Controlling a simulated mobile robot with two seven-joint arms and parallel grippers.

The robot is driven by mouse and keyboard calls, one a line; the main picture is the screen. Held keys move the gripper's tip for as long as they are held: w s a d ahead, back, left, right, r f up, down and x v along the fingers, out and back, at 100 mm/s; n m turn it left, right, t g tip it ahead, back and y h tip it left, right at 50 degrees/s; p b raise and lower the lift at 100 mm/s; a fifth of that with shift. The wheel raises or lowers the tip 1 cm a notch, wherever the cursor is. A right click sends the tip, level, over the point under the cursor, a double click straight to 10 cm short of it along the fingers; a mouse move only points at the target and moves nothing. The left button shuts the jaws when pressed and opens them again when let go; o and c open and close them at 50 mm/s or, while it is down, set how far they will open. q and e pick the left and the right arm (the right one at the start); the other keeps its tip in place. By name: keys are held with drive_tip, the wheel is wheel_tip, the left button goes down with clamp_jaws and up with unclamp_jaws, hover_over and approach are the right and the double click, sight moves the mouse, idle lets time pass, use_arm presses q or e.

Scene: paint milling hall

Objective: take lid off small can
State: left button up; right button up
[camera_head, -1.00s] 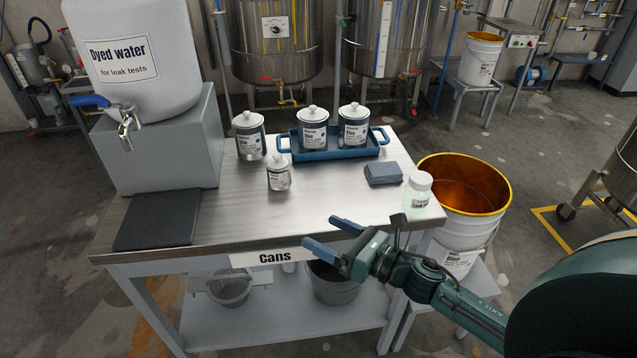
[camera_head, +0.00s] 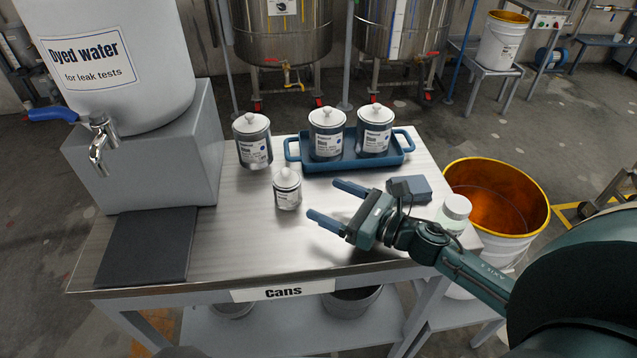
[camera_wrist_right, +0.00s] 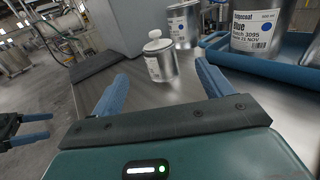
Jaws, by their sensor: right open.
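The small can (camera_head: 287,198) stands upright on the steel table, with its white knobbed lid (camera_head: 286,178) on top. In the right wrist view the small can (camera_wrist_right: 162,68) and its lid (camera_wrist_right: 157,42) show beyond the fingers, between their tips. My right gripper (camera_head: 322,198) is open and empty, just right of the small can, fingers pointing at it and apart from it. My left gripper (camera_wrist_right: 38,127) shows at the left edge of the right wrist view, its two blue fingers apart with nothing visible between them.
A larger lidded can (camera_head: 254,148) stands behind the small can. Two more stand in a blue tray (camera_head: 405,157). A dark mat (camera_head: 148,248) lies left. The table's front middle is clear.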

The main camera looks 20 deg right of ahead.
sight(278, 177)
drive_tip(key=shift+w+a+r, duration=0.1)
drive_tip(key=shift+w+a, duration=0.15)
drive_tip(key=shift+w, duration=0.05)
drive_tip(key=p+x, duration=0.2)
drive_tip(key=x, duration=0.9)
drive_tip(key=shift+a, duration=0.1)
use_arm(q)
drive_tip(key=shift+s+a+f+g+y, duration=0.1)
drive_tip(key=shift+s+a+g+y, duration=0.25)
drive_tip(key=shift+s+a, duration=0.2)
use_arm(e)
drive_tip(key=shift+w+a, duration=0.25)
drive_tip(key=shift+w, duration=0.15)
drive_tip(key=shift+c, duration=0.6)
